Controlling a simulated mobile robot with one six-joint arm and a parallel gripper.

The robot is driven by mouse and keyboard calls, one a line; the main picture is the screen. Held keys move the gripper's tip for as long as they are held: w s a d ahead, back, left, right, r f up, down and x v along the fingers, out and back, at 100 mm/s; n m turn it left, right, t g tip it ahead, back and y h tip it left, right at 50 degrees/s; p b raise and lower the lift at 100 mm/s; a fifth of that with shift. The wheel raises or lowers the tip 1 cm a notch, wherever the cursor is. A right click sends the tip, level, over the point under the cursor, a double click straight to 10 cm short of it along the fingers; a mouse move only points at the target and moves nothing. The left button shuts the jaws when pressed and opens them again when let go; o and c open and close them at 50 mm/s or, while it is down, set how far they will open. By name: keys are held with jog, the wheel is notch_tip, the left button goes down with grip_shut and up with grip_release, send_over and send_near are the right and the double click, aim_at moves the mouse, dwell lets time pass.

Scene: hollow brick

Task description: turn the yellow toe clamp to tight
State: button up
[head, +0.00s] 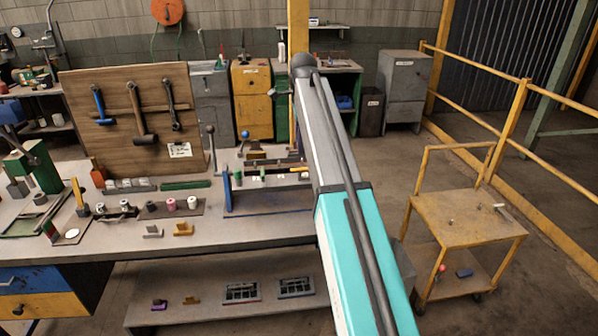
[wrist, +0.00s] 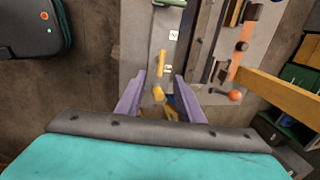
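In the wrist view, a small yellow lever-like piece (wrist: 161,62), which looks like the yellow toe clamp, lies on a pale grey strip with white labels. A yellow block (wrist: 158,93) shows just below it, between my fingers. My gripper (wrist: 160,78) has two purple fingers spread apart, with no visible contact on the yellow pieces. In the head view a small yellow piece (head: 300,169) shows at the blue-based fixture (head: 265,202), partly hidden by my arm. I cannot tell the clamp's setting. My fingertips are not visible in the head view.
In the wrist view, an orange ball (wrist: 235,96) and a yellow beam (wrist: 275,92) are right of my fingers. A yellow cart (head: 465,218) stands right.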

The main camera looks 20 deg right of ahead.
aim_at(299, 169)
jog(key=shift+f, duration=0.1)
dwell(0.3)
jog(key=shift+w+d+f+p, duration=0.1)
jog(key=shift+w+f+p, duration=0.5)
jog(key=shift+f, duration=1.65)
jog(key=shift+w+d+f+p, duration=0.2)
jog(key=shift+f+p, duration=0.65)
jog(key=shift+f, duration=1.35)
jog(key=shift+w+a+f+p, duration=0.1)
jog(key=shift+w+f+p, duration=0.55)
jog(key=shift+f, duration=1.6)
jog(key=shift+s, duration=0.15)
jog(key=shift+c, duration=0.4)
grip_shut()
